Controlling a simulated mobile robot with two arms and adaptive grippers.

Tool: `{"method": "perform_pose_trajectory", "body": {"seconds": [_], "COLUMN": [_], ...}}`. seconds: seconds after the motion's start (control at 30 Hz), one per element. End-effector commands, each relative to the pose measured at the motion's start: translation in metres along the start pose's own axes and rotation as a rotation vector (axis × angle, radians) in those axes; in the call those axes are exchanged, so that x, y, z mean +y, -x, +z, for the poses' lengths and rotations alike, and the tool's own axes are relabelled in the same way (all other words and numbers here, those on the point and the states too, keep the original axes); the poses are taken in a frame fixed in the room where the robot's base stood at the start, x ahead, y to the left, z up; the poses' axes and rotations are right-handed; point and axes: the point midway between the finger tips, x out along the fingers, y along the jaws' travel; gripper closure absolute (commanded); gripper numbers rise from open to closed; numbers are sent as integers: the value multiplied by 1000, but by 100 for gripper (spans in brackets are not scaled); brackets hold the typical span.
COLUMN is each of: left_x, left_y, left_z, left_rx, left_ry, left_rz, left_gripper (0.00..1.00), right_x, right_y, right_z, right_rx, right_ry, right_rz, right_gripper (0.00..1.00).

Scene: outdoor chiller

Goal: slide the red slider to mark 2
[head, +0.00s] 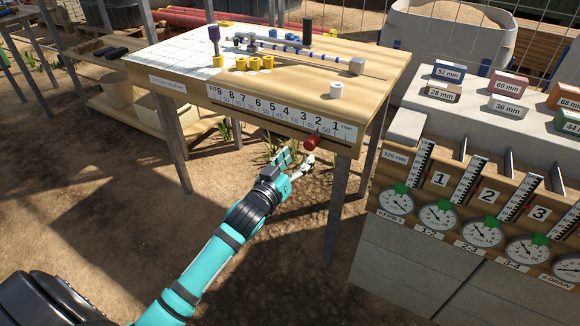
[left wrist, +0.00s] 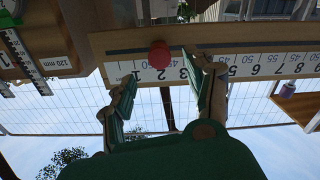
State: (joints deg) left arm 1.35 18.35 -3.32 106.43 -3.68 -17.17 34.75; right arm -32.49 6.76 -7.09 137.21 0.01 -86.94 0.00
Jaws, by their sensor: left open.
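The red slider (head: 312,143) is a small red knob at the slot under the number scale (head: 262,108) on the table's front edge. It sits below the stretch of scale around 2 and 3; I cannot tell its exact mark. My left gripper (head: 297,158) is open and empty, just below and in front of the slider. In the left wrist view the red slider (left wrist: 159,57) shows between and beyond the two spread fingers of my left gripper (left wrist: 167,74), with no clear contact. The scale (left wrist: 235,68) appears upside down there. My right gripper is not in view.
The wooden table (head: 375,60) carries a rod assembly, yellow pieces (head: 240,63) and a white cylinder (head: 336,90). A table leg (head: 336,205) stands right of my gripper. A gauge bench (head: 470,200) with labelled blocks is at the right. Bare ground lies below the gripper.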

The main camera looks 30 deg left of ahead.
Motion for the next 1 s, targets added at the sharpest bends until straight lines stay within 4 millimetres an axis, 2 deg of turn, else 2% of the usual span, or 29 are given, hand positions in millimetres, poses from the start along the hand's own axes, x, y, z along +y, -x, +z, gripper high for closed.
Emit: {"method": "perform_pose_trajectory", "body": {"seconds": [0.1,0.23,0.83,0.93,1.0], "left_x": [0,0,0,1,3], "left_y": [19,31,34,44,60], "left_z": [1,0,2,19,45], "left_rx": [-2,-1,-6,-69,-168], "left_ry": [0,0,-1,-14,-38], "left_rz": [0,0,-2,-25,-57], "left_gripper": [45,45,45,45,45], "right_x": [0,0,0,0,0], "right_y": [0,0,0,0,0], "right_z": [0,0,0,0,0], "right_rx": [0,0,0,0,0], "right_ry": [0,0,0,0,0], "right_rz": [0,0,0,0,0], "right_gripper": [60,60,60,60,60]}}
